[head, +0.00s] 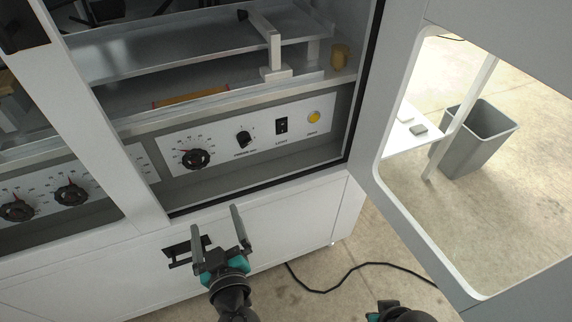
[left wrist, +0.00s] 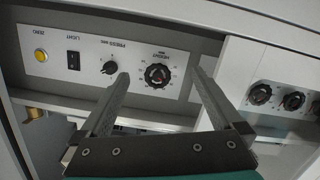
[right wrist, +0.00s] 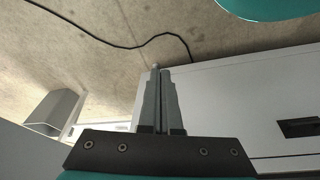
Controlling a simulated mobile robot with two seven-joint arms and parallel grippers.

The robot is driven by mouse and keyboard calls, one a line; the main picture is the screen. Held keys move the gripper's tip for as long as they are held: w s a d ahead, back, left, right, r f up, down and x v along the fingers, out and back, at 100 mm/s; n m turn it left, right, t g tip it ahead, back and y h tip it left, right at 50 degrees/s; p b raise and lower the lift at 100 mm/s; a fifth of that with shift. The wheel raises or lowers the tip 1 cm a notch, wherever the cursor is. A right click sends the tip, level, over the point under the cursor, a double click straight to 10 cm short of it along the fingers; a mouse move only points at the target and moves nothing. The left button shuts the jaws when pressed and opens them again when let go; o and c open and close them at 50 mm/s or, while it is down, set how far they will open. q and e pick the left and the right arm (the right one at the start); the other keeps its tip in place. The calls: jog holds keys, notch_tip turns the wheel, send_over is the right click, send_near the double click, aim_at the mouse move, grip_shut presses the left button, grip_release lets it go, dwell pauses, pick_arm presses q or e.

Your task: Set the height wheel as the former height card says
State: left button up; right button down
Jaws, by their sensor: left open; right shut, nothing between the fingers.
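The height wheel is a black knob (head: 195,158) with a numbered scale on the white control panel, inside the open machine front. In the left wrist view the height wheel (left wrist: 157,74), labelled HEIGHT, shows between my fingertips in the picture, with a gap in depth; its setting is too small to read. My left gripper (head: 215,219) is open and empty, in front of and below the panel. My right gripper (right wrist: 160,70) is shut and empty, low outside the cabinet; only a bit of it shows in the head view. I cannot make out a height card.
Right of the wheel are a PRESS knob (head: 243,138), a light switch (head: 281,125) and a yellow button (head: 314,116). More dials (head: 72,194) sit past a post at left. An open windowed door (head: 398,150) stands at right; a grey bin (head: 477,140) shows through it.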

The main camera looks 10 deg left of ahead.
aim_at(196, 162)
pick_arm(q)
jog(key=w+a+r+n, duration=0.1)
jog(key=w+a, duration=0.1)
jog(key=w, duration=0.2)
jog(key=w+a+r+t+b, duration=0.1)
jog(key=w+a, duration=0.2)
jog(key=w, duration=0.1)
jog(key=w+a+r+n+y, duration=0.1)
jog(key=w+a+r, duration=0.1)
jog(key=w, duration=0.3)
jog(key=shift+a+n+t, duration=0.3)
jog(key=shift+a, duration=0.35)
pick_arm(e)
jog(key=shift+w+r, duration=0.25)
jog(key=shift+r, duration=0.35)
pick_arm(q)
jog(key=shift+y, duration=0.3)
jog(key=c, duration=1.3)
